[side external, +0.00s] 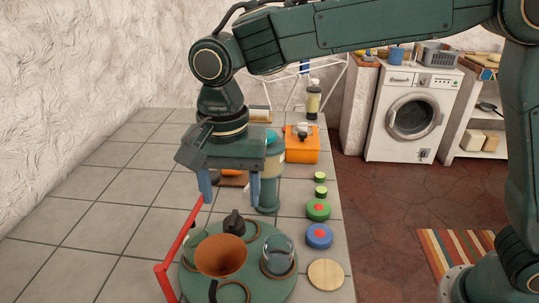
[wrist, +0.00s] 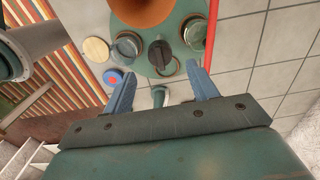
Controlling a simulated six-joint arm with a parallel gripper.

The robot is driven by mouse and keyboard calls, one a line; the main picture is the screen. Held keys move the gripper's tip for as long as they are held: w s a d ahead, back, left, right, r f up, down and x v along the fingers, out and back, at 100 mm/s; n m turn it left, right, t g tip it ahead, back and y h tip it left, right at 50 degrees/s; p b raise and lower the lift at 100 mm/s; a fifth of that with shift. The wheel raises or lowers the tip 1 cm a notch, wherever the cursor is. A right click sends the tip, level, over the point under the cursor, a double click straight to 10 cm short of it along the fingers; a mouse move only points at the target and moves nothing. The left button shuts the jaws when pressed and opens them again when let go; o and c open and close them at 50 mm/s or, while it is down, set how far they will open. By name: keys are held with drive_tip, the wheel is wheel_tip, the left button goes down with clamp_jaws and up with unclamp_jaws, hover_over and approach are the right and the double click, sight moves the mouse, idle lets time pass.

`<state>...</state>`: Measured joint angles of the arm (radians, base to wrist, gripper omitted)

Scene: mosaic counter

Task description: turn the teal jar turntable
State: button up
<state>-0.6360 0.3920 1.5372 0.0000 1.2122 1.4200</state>
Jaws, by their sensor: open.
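The teal turntable (side external: 262,292) lies at the front of the tiled counter; part of it shows in the wrist view (wrist: 183,12). It carries a brown-orange funnel-shaped bowl (side external: 220,258), a glass jar (side external: 278,254) at right, and another glass jar (wrist: 194,33). A dark upright knob (side external: 234,224) stands toward its back edge; it also shows in the wrist view (wrist: 159,53). My gripper (side external: 230,197) points down with its blue fingers apart, above and a little behind the knob. In the wrist view the open fingers (wrist: 157,80) hold nothing.
A red bar (side external: 180,234) runs along the turntable's left side. A teal-lidded canister (side external: 270,172) stands close behind my gripper's right finger. Blue (side external: 319,236) and green (side external: 318,210) discs and a wooden disc (side external: 326,274) line the right edge. Tiles at left are clear.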

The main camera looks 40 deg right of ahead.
wheel_tip(320, 180, up, 8)
drive_tip(key=s+d+r+n+t, duration=0.1)
drive_tip(key=s+d+r+n, duration=0.1)
drive_tip(key=d, duration=0.5)
drive_tip(key=s+d+r+n+t, duration=0.1)
drive_tip(key=s+d, duration=0.2)
drive_tip(key=d, duration=0.4)
drive_tip(key=s+d+f+n+t, duration=0.2)
drive_tip(key=s+d+n, duration=0.1)
drive_tip(key=s+d, duration=0.5)
drive_tip(key=shift+s+d+f+n+y, duration=0.15)
drive_tip(key=shift+s+d+n+y, duration=0.2)
drive_tip(key=shift+d, duration=0.6)
drive_tip(key=shift+d, duration=0.1)
drive_tip(key=s+d+f+n+t, duration=0.1)
drive_tip(key=s+d+f+n, duration=0.1)
drive_tip(key=s, duration=0.4)
wheel_tip(320, 180, down, 3)
drive_tip(key=shift+d+r+t, duration=0.1)
drive_tip(key=shift+d+t, duration=0.2)
drive_tip(key=shift+d, duration=0.6)
